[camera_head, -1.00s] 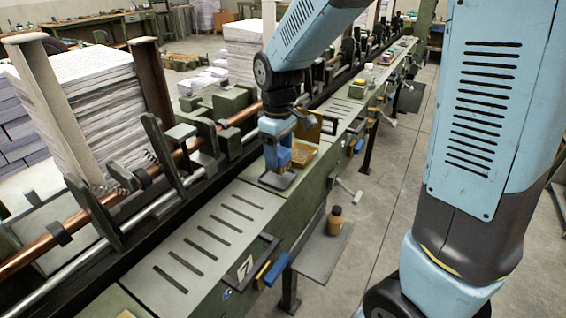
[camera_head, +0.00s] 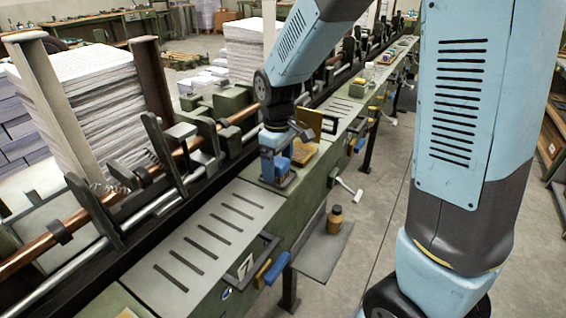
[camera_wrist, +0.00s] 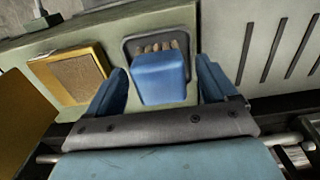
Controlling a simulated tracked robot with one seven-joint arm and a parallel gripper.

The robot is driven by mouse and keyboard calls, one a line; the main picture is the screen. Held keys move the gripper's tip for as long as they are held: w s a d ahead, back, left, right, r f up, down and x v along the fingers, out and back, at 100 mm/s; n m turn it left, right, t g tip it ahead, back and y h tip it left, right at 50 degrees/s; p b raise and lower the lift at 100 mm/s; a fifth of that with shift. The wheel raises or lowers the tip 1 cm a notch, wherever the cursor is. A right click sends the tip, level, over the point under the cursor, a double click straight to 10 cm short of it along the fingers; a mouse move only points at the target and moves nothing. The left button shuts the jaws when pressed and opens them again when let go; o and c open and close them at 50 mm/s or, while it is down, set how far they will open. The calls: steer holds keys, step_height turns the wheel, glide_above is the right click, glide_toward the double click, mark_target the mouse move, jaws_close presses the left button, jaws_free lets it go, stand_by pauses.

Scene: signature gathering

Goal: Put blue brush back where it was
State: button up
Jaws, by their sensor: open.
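The blue brush (camera_wrist: 158,78) stands in a dark grey square tray (camera_wrist: 133,47) on the green machine top, with its pale tan bristle tips showing at the far edge. My gripper (camera_wrist: 161,66) is open, with one blue finger on each side of the brush in the wrist view. A small gap shows between the brush and each finger. In the head view my gripper (camera_head: 277,168) is low over the machine top, at the tray. The brush is hard to tell from the blue fingers there.
A yellow-framed box with a brown pad (camera_wrist: 75,76) lies beside the tray; it also shows in the head view (camera_head: 303,152). A slotted grey plate (camera_head: 205,238) lies nearer. A copper-coloured rod (camera_head: 95,217) and upright clamps run along the left. A brown bottle (camera_head: 335,219) stands on a lower shelf.

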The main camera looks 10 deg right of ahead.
mark_target(279, 161)
step_height(279, 161, up, 12)
steer(key=shift+r, duration=0.15)
stand_by(0.6)
steer(key=s+d+r+m+t, duration=0.2)
steer(key=s+d+m, duration=0.3)
steer(key=s+d, duration=0.3)
steer(key=s+d+r+m+t, duration=0.3)
steer(key=s+d+r+m, duration=0.1)
steer(key=s+d, duration=0.5)
steer(key=shift+d+r+m+t, duration=0.2)
steer(key=shift+m+t, duration=0.1)
steer(key=shift+m, duration=0.4)
